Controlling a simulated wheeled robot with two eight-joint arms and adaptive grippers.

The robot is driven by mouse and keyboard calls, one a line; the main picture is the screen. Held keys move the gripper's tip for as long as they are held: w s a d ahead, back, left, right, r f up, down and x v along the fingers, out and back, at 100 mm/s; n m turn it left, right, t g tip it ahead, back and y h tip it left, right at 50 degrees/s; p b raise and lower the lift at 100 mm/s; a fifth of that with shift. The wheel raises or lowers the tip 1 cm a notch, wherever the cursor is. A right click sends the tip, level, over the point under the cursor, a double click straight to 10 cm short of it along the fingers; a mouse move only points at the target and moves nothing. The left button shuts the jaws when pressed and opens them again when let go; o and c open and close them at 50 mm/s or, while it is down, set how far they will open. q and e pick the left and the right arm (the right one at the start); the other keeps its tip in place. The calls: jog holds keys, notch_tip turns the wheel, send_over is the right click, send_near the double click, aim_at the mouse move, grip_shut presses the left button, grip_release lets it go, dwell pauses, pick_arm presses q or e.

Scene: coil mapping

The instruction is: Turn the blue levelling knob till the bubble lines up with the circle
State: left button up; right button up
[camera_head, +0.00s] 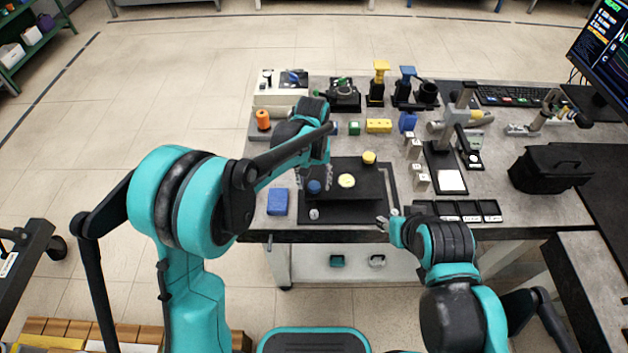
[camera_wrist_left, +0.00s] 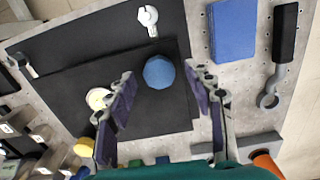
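The blue levelling knob (camera_head: 313,187) stands at the left of a dark raised plate (camera_head: 350,208). A round pale bubble level (camera_head: 346,180) is on the plate beside it, and a yellow knob (camera_head: 369,157) is at the back. The bubble is too small to make out. My left gripper (camera_head: 315,177) is open above the blue knob. In the left wrist view, the blue knob (camera_wrist_left: 158,72) shows between the spread fingers (camera_wrist_left: 160,74), with gaps on both sides. My right gripper (camera_head: 387,220) is near the table's front edge; its opening is unclear.
A blue block (camera_head: 277,202) lies left of the mat. A wrench-like tool (camera_wrist_left: 275,60) lies beyond it in the left wrist view. An orange spool (camera_head: 263,119) is at the left back. A small pale piece (camera_head: 314,214) lies on the mat, and a black tray (camera_head: 460,211) is to the right.

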aim_at(313, 184)
pick_arm(q)
notch_tip(313, 184, up, 12)
jog(key=shift+w, duration=0.15)
dwell(0.5)
jog(key=shift+a, duration=0.15)
jog(key=s+a+r+t, duration=0.3)
jog(key=s+a+t, duration=0.1)
jog(key=s+a, duration=0.65)
jog(key=s+a+f+t, duration=0.3)
jog(key=s+a, duration=0.3)
jog(key=s, duration=0.3)
jog(key=shift+a+f+t, duration=0.3)
jog(key=shift+a+f, duration=0.1)
jog(key=shift+f, duration=0.25)
